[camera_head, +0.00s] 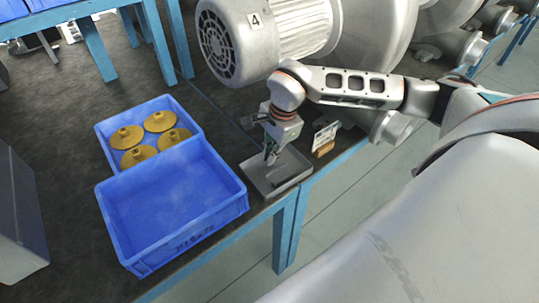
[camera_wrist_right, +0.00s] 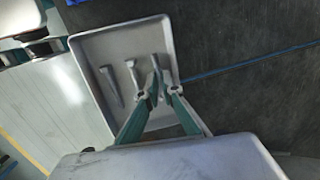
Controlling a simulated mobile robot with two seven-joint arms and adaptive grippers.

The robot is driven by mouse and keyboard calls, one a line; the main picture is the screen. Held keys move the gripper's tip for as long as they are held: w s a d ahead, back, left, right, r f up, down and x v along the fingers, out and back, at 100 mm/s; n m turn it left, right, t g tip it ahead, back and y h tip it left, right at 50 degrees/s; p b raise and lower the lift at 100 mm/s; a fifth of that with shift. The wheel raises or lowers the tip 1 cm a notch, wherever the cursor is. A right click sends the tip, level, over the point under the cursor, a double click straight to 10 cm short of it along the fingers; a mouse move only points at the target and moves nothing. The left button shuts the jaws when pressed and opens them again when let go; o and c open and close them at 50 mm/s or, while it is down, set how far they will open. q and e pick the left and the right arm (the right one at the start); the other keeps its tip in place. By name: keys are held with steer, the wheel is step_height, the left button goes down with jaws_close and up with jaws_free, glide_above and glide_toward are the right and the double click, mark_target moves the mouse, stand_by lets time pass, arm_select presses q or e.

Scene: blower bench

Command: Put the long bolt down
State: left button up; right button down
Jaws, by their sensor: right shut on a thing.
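My right gripper (camera_head: 270,154) reaches down over a shallow grey metal tray (camera_head: 259,181) at the bench's front edge. In the right wrist view its green-sided fingers (camera_wrist_right: 164,92) are low over the same tray (camera_wrist_right: 98,48), shut on a grey bolt, the long bolt (camera_wrist_right: 155,78). The fingers partly cover this bolt, and I cannot tell whether it touches the tray floor. Two other grey bolts lie in the tray, one at the left (camera_wrist_right: 112,86) and one in the middle (camera_wrist_right: 135,79). My left gripper is not in view.
A blue crate (camera_head: 120,225) stands left of the tray, its near compartment empty and its far one holding several yellow flanged parts (camera_head: 160,121). A large grey blower (camera_head: 285,30) stands behind my right arm. A small card stand (camera_head: 325,136) is right of the tray.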

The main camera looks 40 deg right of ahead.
steer(key=shift+f, duration=0.2)
steer(key=c, duration=2.5)
jaws_free()
steer(key=shift+r, duration=0.1)
step_height(320, 180, up, 12)
steer(key=s+d+p, duration=0.1)
steer(key=s, duration=0.1)
steer(key=shift+d, duration=0.1)
